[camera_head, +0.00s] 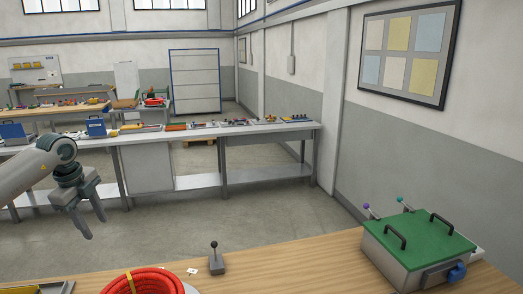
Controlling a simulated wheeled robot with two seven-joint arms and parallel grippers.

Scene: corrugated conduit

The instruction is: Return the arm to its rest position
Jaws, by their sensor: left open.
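My left gripper (86,222) shows at the left of the head view, at the end of my left arm, which comes in from the left edge. Its two fingers point down and stand apart, with nothing between them. It is in the air, beyond the far edge of the wooden table (300,262), over the grey floor as seen here. A coil of red corrugated conduit (155,281) with a yellow band lies at the front of the table, partly cut off by the bottom edge. My right gripper is not in view.
A grey box with a green lid (420,242) and black handles stands at the table's right end. A small lever with a black knob (216,260) stands beside the coil. A long workbench (225,130) with small parts runs behind. Floor between them is clear.

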